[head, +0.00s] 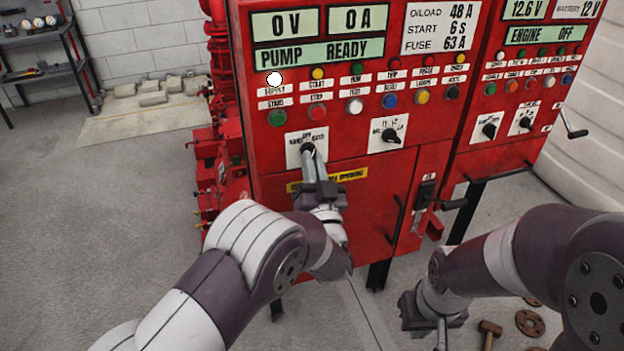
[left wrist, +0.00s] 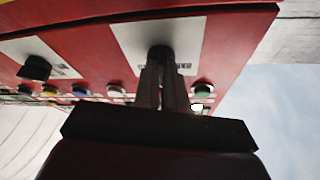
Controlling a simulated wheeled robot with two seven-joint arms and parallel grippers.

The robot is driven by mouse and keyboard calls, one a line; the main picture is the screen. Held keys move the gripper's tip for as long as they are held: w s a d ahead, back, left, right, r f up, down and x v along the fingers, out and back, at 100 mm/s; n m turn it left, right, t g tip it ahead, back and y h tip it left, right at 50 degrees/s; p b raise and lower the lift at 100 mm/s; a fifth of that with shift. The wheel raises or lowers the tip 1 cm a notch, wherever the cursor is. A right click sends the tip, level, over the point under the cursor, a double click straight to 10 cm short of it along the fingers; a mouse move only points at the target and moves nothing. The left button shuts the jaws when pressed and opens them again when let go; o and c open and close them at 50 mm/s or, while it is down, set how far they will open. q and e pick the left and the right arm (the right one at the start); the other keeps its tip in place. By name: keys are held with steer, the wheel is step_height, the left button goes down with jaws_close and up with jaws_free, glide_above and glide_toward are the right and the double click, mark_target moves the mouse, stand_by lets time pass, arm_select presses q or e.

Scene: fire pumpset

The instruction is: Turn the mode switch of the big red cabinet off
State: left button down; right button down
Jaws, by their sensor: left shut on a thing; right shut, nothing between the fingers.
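The big red cabinet (head: 350,240) stands in the middle of the head view. Its mode switch (head: 308,147) is a black knob on a white plate, low on the left of the panel. My left gripper (head: 312,160) is shut on the knob from the front. In the left wrist view the fingers of my left gripper (left wrist: 170,85) close on the black knob (left wrist: 160,52) in front of the white plate; the fingers partly hide it. My right gripper (head: 442,335) is low at the bottom right, shut and empty, away from the cabinet.
A second black knob (head: 390,135) sits to the right of the mode switch. Coloured buttons (head: 355,106) run above. A smaller red cabinet (head: 530,100) adjoins on the right. A lever (head: 428,195) juts out lower right. A hammer (head: 490,330) lies on the floor.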

arm_select(q)
steer(key=shift+d+n+y+b, duration=0.15)
steer(key=shift+n+y+b, duration=1.25)
steer(key=shift+n+b, duration=0.95)
steer(key=shift+r+n, duration=0.15)
steer(key=shift+n, duration=0.1)
steer(key=c, duration=1.3)
jaws_free()
steer(key=shift+o, duration=0.5)
steer(key=shift+w, duration=0.15)
steer(key=v, duration=1.2)
steer(key=shift+s+b, duration=0.4)
steer(key=shift+b, duration=0.05)
